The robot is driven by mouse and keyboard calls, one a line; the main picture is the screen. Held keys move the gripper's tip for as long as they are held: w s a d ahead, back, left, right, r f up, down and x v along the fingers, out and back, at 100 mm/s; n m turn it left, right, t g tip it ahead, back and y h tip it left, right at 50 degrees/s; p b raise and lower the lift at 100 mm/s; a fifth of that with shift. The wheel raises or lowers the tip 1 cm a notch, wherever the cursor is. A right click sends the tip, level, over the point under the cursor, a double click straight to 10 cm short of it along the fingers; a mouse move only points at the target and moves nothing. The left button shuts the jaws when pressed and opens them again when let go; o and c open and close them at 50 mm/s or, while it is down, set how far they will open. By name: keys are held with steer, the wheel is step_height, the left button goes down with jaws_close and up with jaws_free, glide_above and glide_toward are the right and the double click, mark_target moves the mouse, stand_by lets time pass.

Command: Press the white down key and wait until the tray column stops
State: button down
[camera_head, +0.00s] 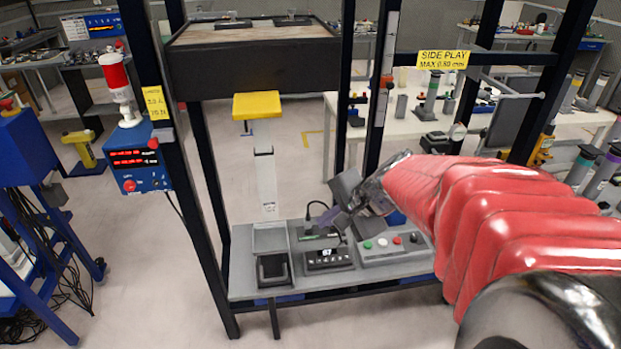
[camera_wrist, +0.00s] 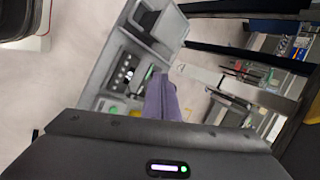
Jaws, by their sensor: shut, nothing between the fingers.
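The key box (camera_head: 380,255) sits on the grey shelf, with green, white, red and dark keys in a row. The white key (camera_head: 383,242) shows between the green and red ones. My gripper (camera_head: 332,216) is shut and empty, above and left of the keys, apart from them. Its purple-grey fingers (camera_wrist: 160,98) show in the wrist view and hide part of the shelf.
A small black display unit (camera_head: 328,258) stands left of the key box, and a dark holder (camera_head: 272,268) stands further left. Black frame posts (camera_head: 372,100) rise around the shelf. A blue meter (camera_head: 140,158) hangs on the left post.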

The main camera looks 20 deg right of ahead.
steer(key=d+f+m+h, duration=0.1)
steer(key=d+f+m, duration=0.1)
steer(key=d+m, duration=0.2)
steer(key=d+f+m+t+h, duration=0.1)
steer(key=d+m, duration=0.3)
steer(key=d, duration=0.5)
steer(key=w+d+f+m+h, duration=0.1)
steer(key=d+f+m, duration=0.2)
steer(key=d, duration=0.4)
steer(key=shift+f+m+t, duration=0.25)
steer(key=shift+m+t, duration=0.15)
steer(key=shift+m, duration=0.2)
steer(key=shift+f, duration=0.15)
glide_above(385, 246)
steer(key=shift+f, duration=4.25)
steer(key=shift+f, duration=0.1)
steer(key=shift+f, duration=0.3)
